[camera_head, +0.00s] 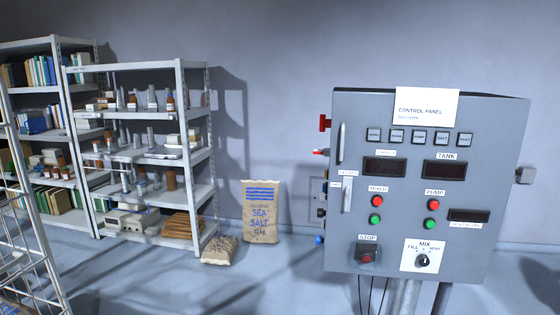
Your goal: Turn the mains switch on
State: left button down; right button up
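A grey control panel (407,225) stands at the right of the head view on a metal post. A red handle (325,123) sticks out from its left side near the top; it may be the mains switch, but no readable label confirms this. A grey fitting (525,175) sticks out from the right side. The left display (384,167) and right display (442,169) are dark. A rotary knob (422,260) sits under the word MIX. Red and green buttons and a red STOP button (367,256) are on the front. Neither of my grippers is in view.
A metal shelf (140,157) with bottles and boxes stands at the left, with another shelf of books behind it. A sea salt sack (262,212) leans at the wall, and a smaller sack (219,250) lies beside it. Floor before the sacks is clear.

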aim_at(324, 124)
jog(key=i+j+z, duration=0.25)
jog(key=j+z, duration=0.2)
jog(key=j, duration=0.3)
jog(key=i+j+z, duration=0.25)
jog(key=j, duration=0.15)
jog(key=j+z, duration=0.25)
jog(key=j, duration=0.15)
